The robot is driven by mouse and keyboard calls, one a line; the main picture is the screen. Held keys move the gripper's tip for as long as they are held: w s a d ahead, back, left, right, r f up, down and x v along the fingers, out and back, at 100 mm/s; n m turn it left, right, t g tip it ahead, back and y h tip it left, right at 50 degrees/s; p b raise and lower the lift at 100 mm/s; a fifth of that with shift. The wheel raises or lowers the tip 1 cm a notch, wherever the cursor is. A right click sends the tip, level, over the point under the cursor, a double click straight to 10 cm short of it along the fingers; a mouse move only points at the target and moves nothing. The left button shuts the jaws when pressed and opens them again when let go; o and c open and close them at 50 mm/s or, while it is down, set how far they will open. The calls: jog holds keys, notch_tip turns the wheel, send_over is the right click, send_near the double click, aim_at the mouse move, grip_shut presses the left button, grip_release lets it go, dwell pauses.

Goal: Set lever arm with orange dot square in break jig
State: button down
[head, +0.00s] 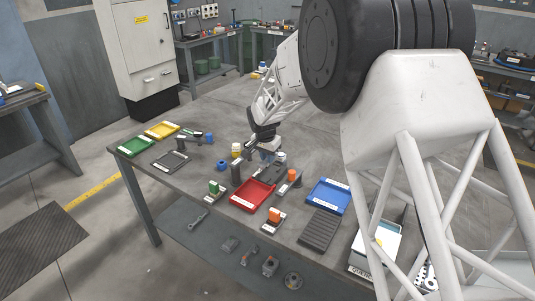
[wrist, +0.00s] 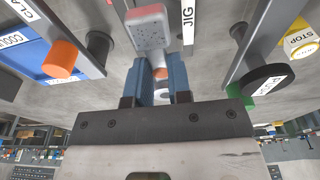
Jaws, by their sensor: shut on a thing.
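My gripper (wrist: 160,68) has blue fingers, shut on a light grey lever arm (wrist: 150,30) in the wrist view. The lever arm's far end has a reddish edge and small holes. A bit of orange shows between the fingers; I cannot tell if it is the dot. A strip lettered JIG (wrist: 188,14) is just right of the lever arm. In the head view my gripper (head: 266,149) is low over the middle of the table, by a dark grey block (head: 270,173) that may be the jig. Contact or seating cannot be made out.
A red tray (head: 253,194), a blue tray (head: 328,197) and a dark ribbed mat (head: 319,230) lie in front of my gripper. Posts with an orange knob (wrist: 62,58) and a black knob (wrist: 266,82) flank it. Green (head: 138,146) and yellow (head: 161,131) trays are at left.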

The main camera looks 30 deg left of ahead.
aim_at(268, 173)
jog(key=shift+f, duration=2.45)
jog(key=shift+f, duration=0.5)
dwell(1.2)
jog(key=c, duration=0.6)
grip_release()
jog(key=shift+c, duration=0.2)
jog(key=shift+r, duration=4)
jog(key=shift+d, duration=0.1)
